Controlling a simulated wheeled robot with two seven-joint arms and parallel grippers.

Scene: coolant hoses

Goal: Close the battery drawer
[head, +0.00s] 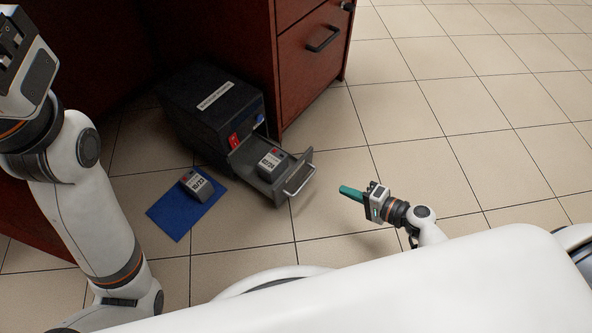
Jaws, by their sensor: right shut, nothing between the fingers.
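The battery drawer (247,156) is pulled out of the front of a black box (192,103) on the floor. A grey battery marked 02/24 (271,166) sits in it. The drawer's front carries a light metal handle (299,180). My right gripper (346,191) is to the right of the handle, apart from it, with its teal fingers shut and empty, pointing left towards the drawer. My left gripper (14,38) is at the upper left edge, partly cut off, far from the drawer; its fingers are not clear.
A second battery marked 02/23 (197,185) sits on a blue mat (181,215) left of the drawer. A red-brown desk with drawers (312,62) stands behind the box. The tiled floor (440,110) to the right is clear.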

